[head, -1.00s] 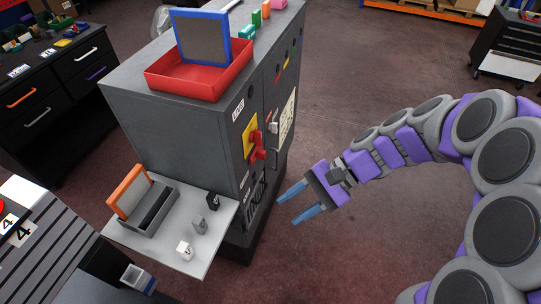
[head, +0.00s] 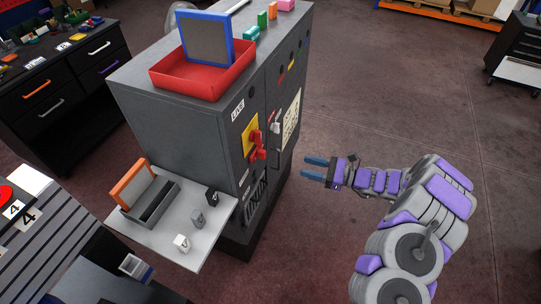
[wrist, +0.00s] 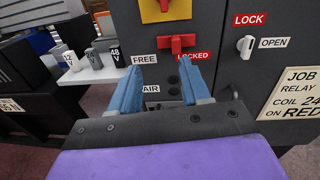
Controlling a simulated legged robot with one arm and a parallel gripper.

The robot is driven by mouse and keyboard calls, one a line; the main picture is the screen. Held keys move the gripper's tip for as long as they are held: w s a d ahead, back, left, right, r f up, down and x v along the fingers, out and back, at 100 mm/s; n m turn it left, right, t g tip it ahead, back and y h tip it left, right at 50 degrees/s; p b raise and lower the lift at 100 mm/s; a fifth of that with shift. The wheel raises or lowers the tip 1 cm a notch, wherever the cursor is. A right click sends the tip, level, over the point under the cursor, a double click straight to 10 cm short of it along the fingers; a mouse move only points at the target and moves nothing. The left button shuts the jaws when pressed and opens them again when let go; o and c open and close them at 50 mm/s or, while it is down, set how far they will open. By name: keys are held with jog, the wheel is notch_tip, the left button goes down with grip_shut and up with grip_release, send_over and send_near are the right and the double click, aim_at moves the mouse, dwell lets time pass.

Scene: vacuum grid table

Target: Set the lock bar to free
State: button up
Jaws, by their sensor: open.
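The red lock bar (wrist: 178,43) is on the front of the grey cabinet, between the FREE label (wrist: 144,59) and the LOCKED label (wrist: 193,55). Its exact setting is hard to tell. In the head view the bar (head: 257,153) is just below the yellow plate. My gripper (wrist: 163,75) is open and empty, with its two blue fingers apart and pointing at the cabinet front, below the bar in the wrist view. In the head view my gripper (head: 314,168) is to the right of the cabinet, with a gap and not touching it.
A red knob on a yellow plate (wrist: 152,10) is above the bar. A white handle (wrist: 246,46) is to its right, by the OPEN label. A shelf (head: 160,233) with small blocks juts out left of the cabinet front. The floor right of the cabinet is clear.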

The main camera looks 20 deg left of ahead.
aim_at(260, 154)
notch_tip(260, 154, down, 3)
jog(key=w+d+m+t, duration=0.1)
jog(key=w+d+m, duration=0.1)
jog(key=w+a+b, duration=0.1)
jog(key=a+b, duration=0.1)
jog(key=a, duration=1.5)
jog(key=shift+a+f+b, duration=0.2)
jog(key=shift+b, duration=0.1)
jog(key=shift+c, duration=0.3)
grip_shut()
